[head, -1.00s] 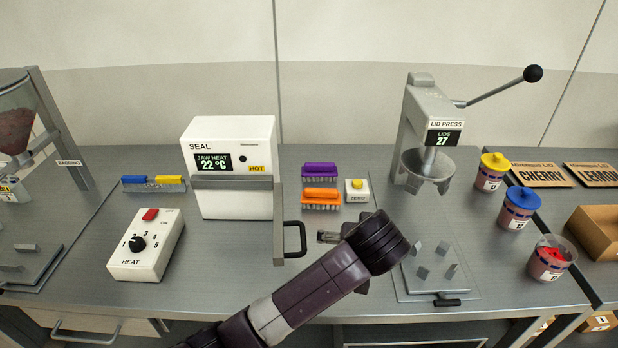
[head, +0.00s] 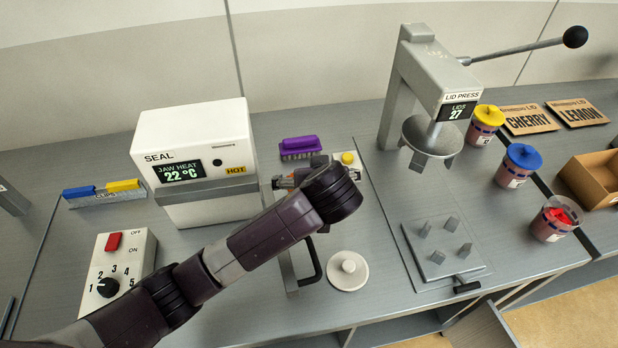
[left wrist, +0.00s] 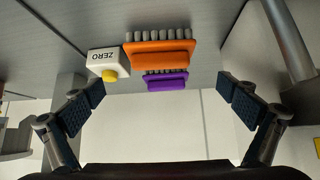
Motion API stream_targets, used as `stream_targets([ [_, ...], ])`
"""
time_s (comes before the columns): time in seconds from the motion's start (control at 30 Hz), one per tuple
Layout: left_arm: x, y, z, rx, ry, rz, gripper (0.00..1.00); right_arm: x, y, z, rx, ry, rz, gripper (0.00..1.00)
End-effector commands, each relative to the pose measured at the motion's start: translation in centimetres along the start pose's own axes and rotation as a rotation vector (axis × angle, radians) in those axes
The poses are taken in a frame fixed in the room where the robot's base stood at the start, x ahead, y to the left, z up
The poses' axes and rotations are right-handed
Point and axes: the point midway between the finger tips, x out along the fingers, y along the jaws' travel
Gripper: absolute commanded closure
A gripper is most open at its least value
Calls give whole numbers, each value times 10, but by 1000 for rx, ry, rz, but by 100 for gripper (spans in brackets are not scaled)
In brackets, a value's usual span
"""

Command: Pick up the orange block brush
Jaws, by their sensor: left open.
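The orange block brush (left wrist: 160,55) lies in the left wrist view between and beyond my left gripper's fingers, its grey bristles toward the top of the picture. My right gripper is not in view.
The white ZERO box (left wrist: 105,62) with a yellow button sits close beside the brushes. The SEAL machine (head: 195,150) stands left of them and the lid press (head: 420,90) right. A round white knobbed disc (head: 347,270) lies near the front of the bench.

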Motion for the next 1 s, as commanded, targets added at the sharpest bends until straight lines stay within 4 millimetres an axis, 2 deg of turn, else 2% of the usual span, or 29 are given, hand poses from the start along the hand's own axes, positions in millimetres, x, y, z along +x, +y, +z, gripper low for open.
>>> stream_targets([
  [0.03, 5, -2, 5, 3, -1, -4, 0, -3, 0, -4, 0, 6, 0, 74],
  [0.37, 33, -1, 4, 1, 0, -3, 0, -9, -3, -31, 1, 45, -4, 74],
  [0.53, 60, -2, 3, 1, 1, -5, 0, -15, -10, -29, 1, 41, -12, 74],
  [0.7, 77, 0, 4, 0, 1, -1, 0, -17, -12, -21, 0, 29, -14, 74],
  [1.0, 80, 0, 4, 0, 1, 0, 1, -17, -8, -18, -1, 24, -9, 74],
])
